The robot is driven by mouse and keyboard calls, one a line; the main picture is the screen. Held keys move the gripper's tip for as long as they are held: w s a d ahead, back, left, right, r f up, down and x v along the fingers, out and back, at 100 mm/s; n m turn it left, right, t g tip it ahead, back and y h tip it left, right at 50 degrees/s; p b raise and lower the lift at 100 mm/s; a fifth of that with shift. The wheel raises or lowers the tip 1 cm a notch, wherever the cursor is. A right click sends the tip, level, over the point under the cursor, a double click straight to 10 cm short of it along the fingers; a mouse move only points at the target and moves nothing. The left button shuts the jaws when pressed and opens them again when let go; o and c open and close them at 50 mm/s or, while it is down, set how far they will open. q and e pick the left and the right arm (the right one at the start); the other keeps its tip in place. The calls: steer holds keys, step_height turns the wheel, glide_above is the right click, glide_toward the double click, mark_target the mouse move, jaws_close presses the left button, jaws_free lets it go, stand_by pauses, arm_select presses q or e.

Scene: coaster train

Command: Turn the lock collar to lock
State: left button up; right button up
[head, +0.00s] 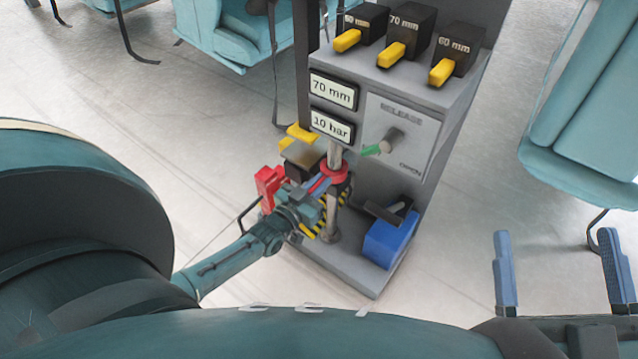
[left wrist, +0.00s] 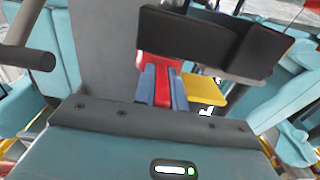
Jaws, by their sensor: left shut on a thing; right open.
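The red lock collar (head: 334,172) sits around the upright metal post of the grey stand. A red arm reaches from it toward my left gripper (head: 318,186). My left gripper is shut on that red arm, and in the left wrist view red shows between and above its blue fingers (left wrist: 160,88). The fingers and a dark bar hide part of the collar. My right gripper (head: 558,270) is open and empty at the lower right, far from the stand.
A red block (head: 268,187) stands just left of my left gripper. The stand has yellow levers (head: 396,54), displays (head: 333,91) reading 70 mm and 10 bar, a knob (head: 393,140) and a blue box (head: 392,240). Teal seats (head: 590,110) flank it. Floor is free at right.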

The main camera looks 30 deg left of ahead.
arm_select(q)
jaws_close()
